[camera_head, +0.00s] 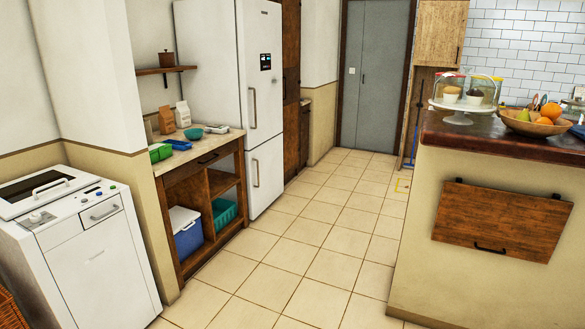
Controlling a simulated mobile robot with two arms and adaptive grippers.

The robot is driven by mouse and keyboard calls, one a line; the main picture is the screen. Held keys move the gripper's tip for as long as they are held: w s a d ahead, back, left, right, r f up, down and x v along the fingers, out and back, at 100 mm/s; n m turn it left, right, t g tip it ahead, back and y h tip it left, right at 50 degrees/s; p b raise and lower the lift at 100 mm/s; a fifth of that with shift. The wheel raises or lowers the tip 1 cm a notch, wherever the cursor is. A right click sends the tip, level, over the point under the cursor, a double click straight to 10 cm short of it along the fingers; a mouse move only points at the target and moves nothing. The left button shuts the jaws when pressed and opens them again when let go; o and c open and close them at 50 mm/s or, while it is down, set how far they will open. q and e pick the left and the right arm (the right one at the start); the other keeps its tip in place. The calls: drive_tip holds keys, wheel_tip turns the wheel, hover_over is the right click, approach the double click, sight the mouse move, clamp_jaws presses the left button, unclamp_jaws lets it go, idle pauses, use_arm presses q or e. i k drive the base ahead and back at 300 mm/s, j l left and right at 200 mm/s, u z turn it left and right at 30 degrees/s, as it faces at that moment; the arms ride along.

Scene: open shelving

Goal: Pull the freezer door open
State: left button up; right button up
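A tall white fridge-freezer (230,80) stands in the middle left of the head view, beyond the wooden counter. Its upper door (262,95) has a small dark display and a vertical handle (252,107). Its lower door (265,180) has its own vertical handle (255,173). Both doors look shut. Which of the two is the freezer is not labelled. Neither of my grippers is in view.
A white washing machine (95,265) and an open wooden counter unit (165,205) line the left side. A kitchen island (480,215) stands at the right. The tiled floor (320,225) between them is clear up to the grey door (375,80).

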sight(264, 163)
drive_tip(key=i, duration=4.75)
